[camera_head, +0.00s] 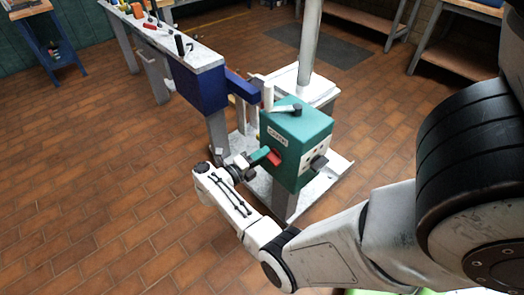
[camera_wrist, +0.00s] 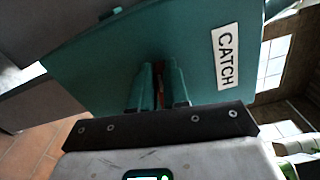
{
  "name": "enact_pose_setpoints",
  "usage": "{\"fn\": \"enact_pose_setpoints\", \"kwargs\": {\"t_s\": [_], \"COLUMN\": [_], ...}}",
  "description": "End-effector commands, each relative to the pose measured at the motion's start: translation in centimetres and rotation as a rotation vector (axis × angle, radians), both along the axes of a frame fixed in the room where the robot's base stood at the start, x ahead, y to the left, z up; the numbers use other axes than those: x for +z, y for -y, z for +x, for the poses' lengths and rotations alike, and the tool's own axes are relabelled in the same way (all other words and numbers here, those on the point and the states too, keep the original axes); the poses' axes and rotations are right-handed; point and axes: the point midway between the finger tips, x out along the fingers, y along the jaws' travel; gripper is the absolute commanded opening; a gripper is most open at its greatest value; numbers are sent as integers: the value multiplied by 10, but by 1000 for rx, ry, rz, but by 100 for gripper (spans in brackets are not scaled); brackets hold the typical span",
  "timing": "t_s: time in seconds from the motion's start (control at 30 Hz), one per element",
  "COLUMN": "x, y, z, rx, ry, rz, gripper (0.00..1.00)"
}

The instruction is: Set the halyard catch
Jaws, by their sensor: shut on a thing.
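A green box (camera_head: 298,135) stands on a post beside the mast (camera_head: 309,45), with a white label on its left face. In the wrist view the box face (camera_wrist: 110,55) fills the upper middle, and its label (camera_wrist: 225,56) reads CATCH. A small red part (camera_head: 274,158) sticks out from the box's left face. My gripper (camera_head: 264,157) is at that face, its green fingers shut on the red part. In the wrist view my gripper (camera_wrist: 161,85) shows a sliver of red between its fingers. Most of the red part is hidden by the fingers.
A blue block and arm (camera_head: 205,85) join the workbench (camera_head: 165,40) behind left. A pale base plate (camera_head: 328,178) lies under the box. Open tiled floor (camera_head: 90,165) spreads to the left.

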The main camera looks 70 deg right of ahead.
Motion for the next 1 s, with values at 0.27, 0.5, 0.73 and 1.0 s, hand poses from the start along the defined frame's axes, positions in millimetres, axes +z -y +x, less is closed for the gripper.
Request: {"fn": "enact_pose_setpoints", "kwargs": {"t_s": [0.27,0.5,0.73,1.0], "x": [-3,-5,-6,-6], "y": [2,2,2,2], "z": [0,-1,-1,-1], "rx": [0,0,1,1], "ry": [-115,-155,-162,-162], "rz": [73,97,101,100], "gripper": [0,0,0,22]}}
